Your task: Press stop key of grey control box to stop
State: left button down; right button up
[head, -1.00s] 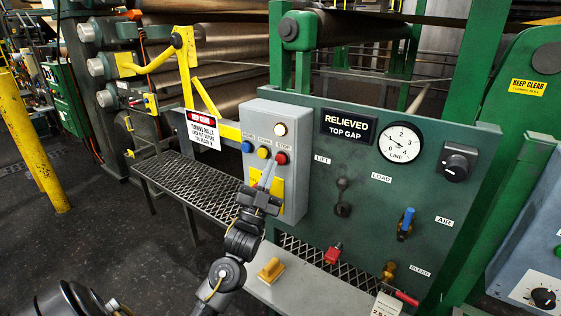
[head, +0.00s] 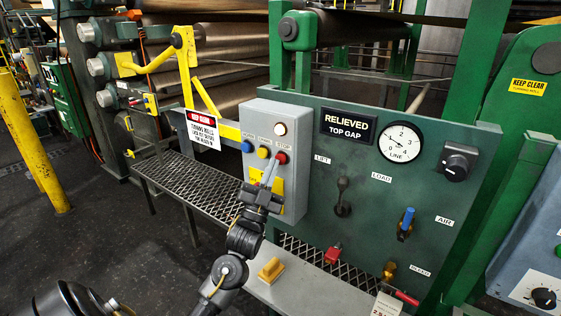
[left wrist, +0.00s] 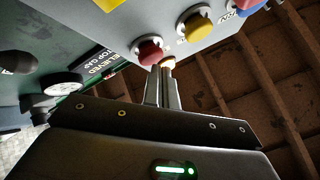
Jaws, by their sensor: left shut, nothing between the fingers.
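The grey control box (head: 258,120) stands upright on the left part of the green panel. Its face has a lit white lamp (head: 280,129) above a row of blue, yellow and red buttons. The red stop key (head: 282,158) is the rightmost, under a STOP label. My left gripper (head: 272,164) is shut and empty, its fingertips just below and left of the stop key. In the left wrist view the fingertips (left wrist: 166,72) are beside the red key (left wrist: 148,52); I cannot tell whether they touch it. The yellow button (left wrist: 195,24) is farther right. My right gripper is not in view.
The green panel (head: 350,240) to the right carries a gauge (head: 401,143), a knob (head: 459,161) and levers. A mesh walkway (head: 195,185) and rollers are at the left.

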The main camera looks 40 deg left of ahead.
pick_arm(q)
jog(key=shift+w, duration=0.5)
dwell(0.8)
jog(key=shift+s, duration=1)
jog(key=s+p, duration=0.1)
jog(key=s, duration=0.4)
jog(key=shift+d+p, duration=0.1)
jog(key=shift+p, duration=0.2)
dwell(0.6)
